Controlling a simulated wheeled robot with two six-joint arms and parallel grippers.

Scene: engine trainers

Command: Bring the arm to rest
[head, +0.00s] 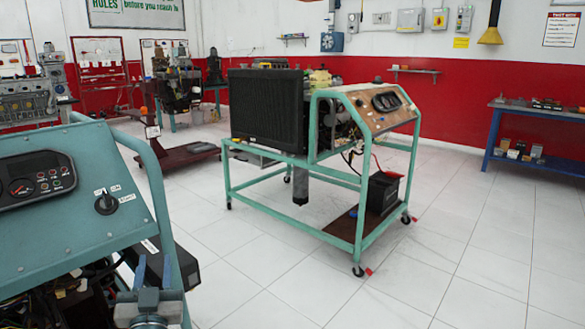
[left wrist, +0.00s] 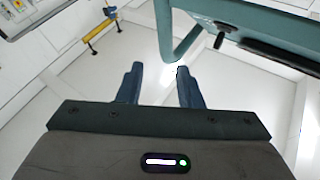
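My left gripper (head: 154,265) shows at the bottom left of the head view, in front of the near teal trainer stand (head: 95,225). Its two blue-grey fingers point up and stand apart. In the left wrist view the same gripper (left wrist: 160,75) is open, with nothing between the fingers. A teal tube of a frame (left wrist: 185,42) passes close beyond the right fingertip; I cannot tell whether they touch. The near stand has a panel with a gauge and a key switch (head: 105,202). My right gripper is not in view.
A second teal engine stand (head: 340,245) with a black radiator (head: 266,105) stands mid-room on casters. A blue bench (head: 545,112) is at the right wall. More trainers (head: 178,80) stand at the back left. The white tiled floor is clear at front centre and right.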

